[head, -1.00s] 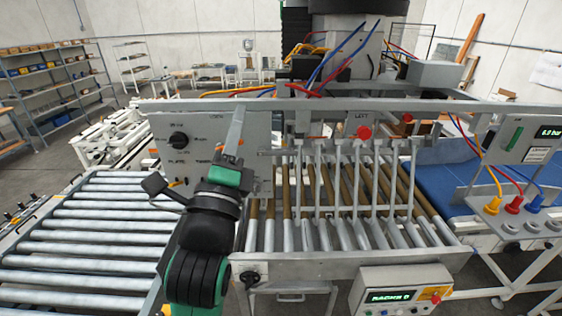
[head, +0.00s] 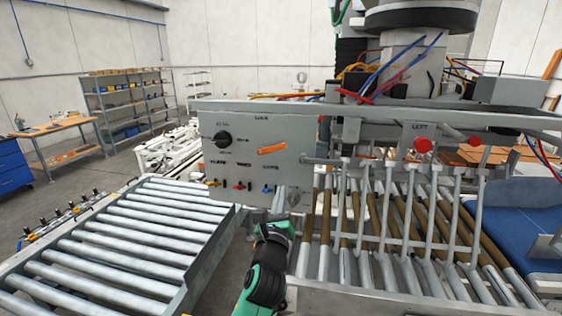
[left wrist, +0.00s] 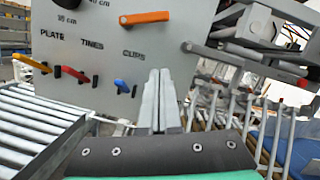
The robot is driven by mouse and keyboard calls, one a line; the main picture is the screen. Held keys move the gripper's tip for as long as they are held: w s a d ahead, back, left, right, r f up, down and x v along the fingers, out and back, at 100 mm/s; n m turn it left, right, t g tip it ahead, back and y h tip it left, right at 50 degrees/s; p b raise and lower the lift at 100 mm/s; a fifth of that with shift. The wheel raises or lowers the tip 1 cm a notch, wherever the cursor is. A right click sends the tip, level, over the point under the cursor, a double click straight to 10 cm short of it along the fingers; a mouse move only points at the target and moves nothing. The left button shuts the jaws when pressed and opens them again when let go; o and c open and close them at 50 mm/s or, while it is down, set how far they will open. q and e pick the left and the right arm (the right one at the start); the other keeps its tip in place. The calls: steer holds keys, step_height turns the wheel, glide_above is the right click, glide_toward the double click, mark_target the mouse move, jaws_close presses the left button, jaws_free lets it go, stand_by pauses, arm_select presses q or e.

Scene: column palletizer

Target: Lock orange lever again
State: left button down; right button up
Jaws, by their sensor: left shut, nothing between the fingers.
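The orange lever (head: 272,149) is on the upper right of the grey control panel (head: 235,135). It lies close to horizontal, its right end slightly raised in the head view. In the left wrist view the lever (left wrist: 145,17) is near the top, almost level. My left gripper (head: 293,196) is below and right of the lever, by the panel's lower right corner, and apart from the lever. In the left wrist view my gripper's fingers (left wrist: 158,90) are together with nothing between them. My right gripper is not in view.
The panel also carries a black knob (head: 222,139) and small yellow, red (left wrist: 75,74) and blue levers. A roller conveyor (head: 130,235) is at the left. Upright tines with red-capped LEFT handle (head: 423,145) stand at the right above more rollers. Open space lies before the panel.

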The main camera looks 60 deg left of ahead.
mark_target(271, 149)
arm_select(q)
steer(key=x, duration=0.8)
steer(key=shift+w+a+r, duration=0.1)
steer(key=shift+w+a, duration=0.1)
steer(key=shift+a, duration=0.05)
steer(key=r, duration=0.1)
steer(key=a+r+p, duration=0.1)
steer(key=r, duration=0.1)
steer(key=shift+s, duration=0.15)
steer(key=shift+s+a+r+p, duration=0.15)
steer(key=shift+s+r+p, duration=0.05)
steer(key=shift+r+p, duration=0.3)
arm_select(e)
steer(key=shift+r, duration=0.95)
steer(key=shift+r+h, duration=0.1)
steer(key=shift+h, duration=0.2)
arm_select(q)
steer(key=shift+r, duration=0.1)
steer(key=shift+n+p, duration=0.3)
steer(key=shift+n, duration=0.1)
steer(key=shift+r, duration=0.1)
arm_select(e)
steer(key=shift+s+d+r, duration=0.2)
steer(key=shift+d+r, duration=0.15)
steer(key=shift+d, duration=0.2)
